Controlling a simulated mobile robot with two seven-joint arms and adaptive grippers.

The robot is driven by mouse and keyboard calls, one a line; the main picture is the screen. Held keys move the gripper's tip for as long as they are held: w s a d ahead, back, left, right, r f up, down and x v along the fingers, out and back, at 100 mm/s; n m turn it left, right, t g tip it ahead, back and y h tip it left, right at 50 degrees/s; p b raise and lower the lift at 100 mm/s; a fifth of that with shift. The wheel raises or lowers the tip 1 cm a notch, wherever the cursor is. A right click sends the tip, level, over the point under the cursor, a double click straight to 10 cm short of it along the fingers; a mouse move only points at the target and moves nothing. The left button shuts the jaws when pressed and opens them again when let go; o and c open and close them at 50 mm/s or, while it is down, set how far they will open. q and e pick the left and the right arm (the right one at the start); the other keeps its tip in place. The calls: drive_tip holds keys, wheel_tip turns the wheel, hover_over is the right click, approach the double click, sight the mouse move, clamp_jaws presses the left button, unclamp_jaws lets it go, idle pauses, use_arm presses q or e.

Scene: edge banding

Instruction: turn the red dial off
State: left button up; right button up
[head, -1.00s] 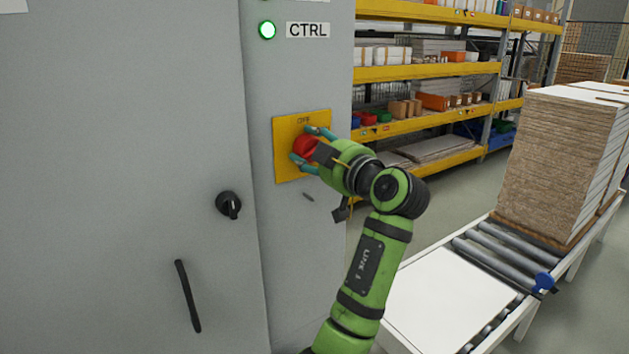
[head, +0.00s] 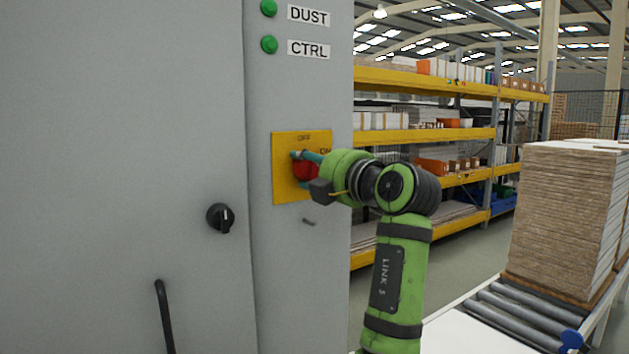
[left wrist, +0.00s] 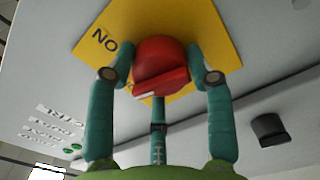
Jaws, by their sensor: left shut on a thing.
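The red dial (head: 304,169) sits on a yellow plate (head: 286,187) on the front of the grey cabinet. The plate bears the words OFF at its top and ON at its right. My left gripper (head: 300,170) is shut on the dial, with teal fingers around it that partly hide it in the head view. In the left wrist view the dial (left wrist: 160,65) is between the two outer fingers, with a third finger below it. The ON lettering shows upside down there. My right gripper is in neither view.
Green lamps labelled DUST (head: 269,8) and CTRL (head: 269,44) sit above the plate, both dull. A black knob (head: 220,217) and a handle (head: 164,315) are on the cabinet door. A roller conveyor (head: 525,312) with stacked boards (head: 562,220) stands at right, before shelving (head: 430,136).

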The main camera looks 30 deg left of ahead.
use_arm(q)
drive_tip(key=shift+s+a+f+n+b, duration=0.1)
drive_tip(key=shift+n+b, duration=0.15)
drive_tip(key=shift+n, duration=0.35)
drive_tip(key=shift+a+n+b, duration=0.1)
drive_tip(key=shift+n+b, duration=0.1)
drive_tip(key=shift+n, duration=0.4)
drive_tip(key=shift+f, duration=0.1)
drive_tip(key=o, duration=1.1)
drive_tip(key=shift+s, duration=0.1)
drive_tip(key=shift+s+a, duration=0.1)
drive_tip(key=shift+d, duration=0.55)
drive_tip(key=v, duration=1.1)
drive_tip(key=shift+s, duration=0.1)
